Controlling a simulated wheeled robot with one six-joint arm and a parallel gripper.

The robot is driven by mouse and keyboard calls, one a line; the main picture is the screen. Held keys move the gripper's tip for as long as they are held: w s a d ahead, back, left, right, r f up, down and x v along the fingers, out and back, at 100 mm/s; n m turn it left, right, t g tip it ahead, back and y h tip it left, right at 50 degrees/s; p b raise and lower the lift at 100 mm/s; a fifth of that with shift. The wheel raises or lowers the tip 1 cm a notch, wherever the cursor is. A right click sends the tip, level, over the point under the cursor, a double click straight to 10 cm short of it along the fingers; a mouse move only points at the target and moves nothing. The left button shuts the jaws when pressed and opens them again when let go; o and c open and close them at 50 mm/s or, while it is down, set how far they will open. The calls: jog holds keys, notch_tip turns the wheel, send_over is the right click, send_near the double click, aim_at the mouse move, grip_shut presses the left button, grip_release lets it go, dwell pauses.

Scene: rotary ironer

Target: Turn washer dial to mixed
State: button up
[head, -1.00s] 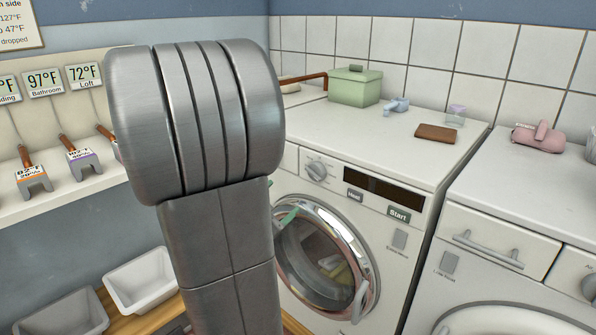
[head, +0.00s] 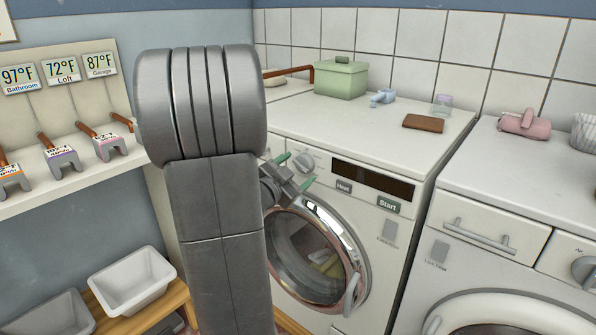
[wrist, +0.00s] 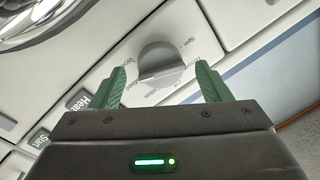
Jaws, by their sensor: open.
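The grey washer dial (head: 306,161) is on the upper left of the front panel of the washer (head: 405,215), left of the dark display. My gripper (head: 296,171) is in front of the panel by the dial. In the wrist view its two green fingers (wrist: 161,76) are spread apart, one on each side of the dial's near part, with a gap to it. Nothing is held.
The Heat button (head: 344,187) and Start button (head: 388,204) are right of the dial. The washer's round door (head: 355,250) is below. A green box (head: 341,80) and brown block (head: 423,122) lie on top. A second machine (head: 510,190) stands right.

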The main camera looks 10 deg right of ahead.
jog(key=shift+w+d, duration=0.4)
jog(key=c, duration=0.9)
jog(key=n+p, duration=0.1)
jog(key=p, duration=0.1)
jog(key=n+p, duration=0.1)
jog(key=p, duration=0.1)
jog(key=shift+r, duration=0.3)
jog(key=shift+f+n+g+p, duration=0.1)
jog(key=shift+n+g+p, duration=0.3)
jog(key=shift+n+p, duration=0.6)
jog(key=shift+f+p, duration=0.15)
jog(key=shift+p, duration=0.15)
